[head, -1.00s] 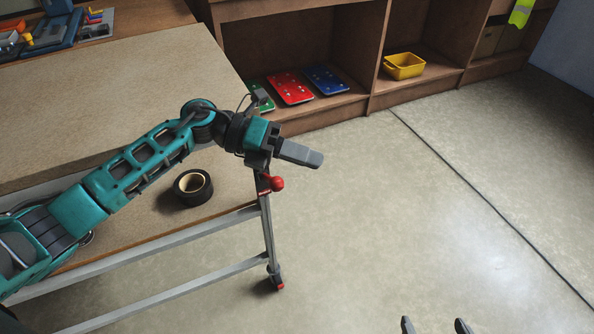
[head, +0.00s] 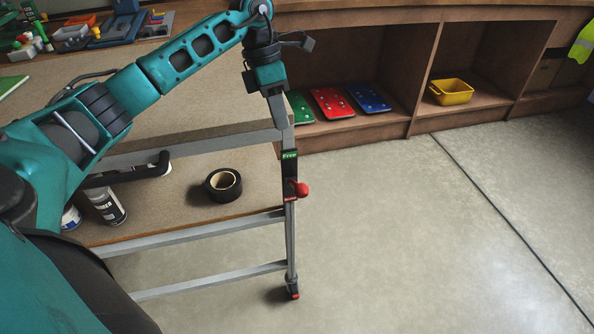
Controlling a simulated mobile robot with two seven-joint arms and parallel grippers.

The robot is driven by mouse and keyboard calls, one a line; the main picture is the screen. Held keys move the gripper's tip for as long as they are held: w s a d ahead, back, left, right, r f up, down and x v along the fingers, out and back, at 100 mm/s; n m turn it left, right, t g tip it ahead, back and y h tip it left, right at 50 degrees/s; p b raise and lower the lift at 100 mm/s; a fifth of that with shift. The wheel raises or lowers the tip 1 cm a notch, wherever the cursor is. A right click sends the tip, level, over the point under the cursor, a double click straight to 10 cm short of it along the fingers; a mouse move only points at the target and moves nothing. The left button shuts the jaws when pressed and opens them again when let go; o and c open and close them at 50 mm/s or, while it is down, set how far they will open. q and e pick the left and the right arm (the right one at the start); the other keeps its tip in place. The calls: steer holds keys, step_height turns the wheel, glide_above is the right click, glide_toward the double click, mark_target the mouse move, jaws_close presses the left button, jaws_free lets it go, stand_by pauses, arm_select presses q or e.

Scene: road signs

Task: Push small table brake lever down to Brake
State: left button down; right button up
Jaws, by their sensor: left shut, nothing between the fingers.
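The small table's (head: 190,195) brake lever has a red knob (head: 300,189) on the right-hand leg. The knob sits at the lower end of a dark plate, beside a red marking whose text I cannot read. A green "Free" label (head: 289,155) is at the plate's upper end, above the knob. My left gripper (head: 280,123) is shut and empty, its fingers pointing down just above the green label. It is clearly apart from the knob. My right gripper is out of view.
Red (head: 332,102) and blue (head: 369,98) boards and a yellow bin (head: 451,91) lie in the shelving behind. The floor to the right is clear.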

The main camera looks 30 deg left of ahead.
mark_target(299, 185)
arm_select(q)
steer(key=x, duration=1.4)
steer(key=shift+w+d, duration=0.1)
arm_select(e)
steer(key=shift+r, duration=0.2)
arm_select(q)
steer(key=shift+f, duration=0.15)
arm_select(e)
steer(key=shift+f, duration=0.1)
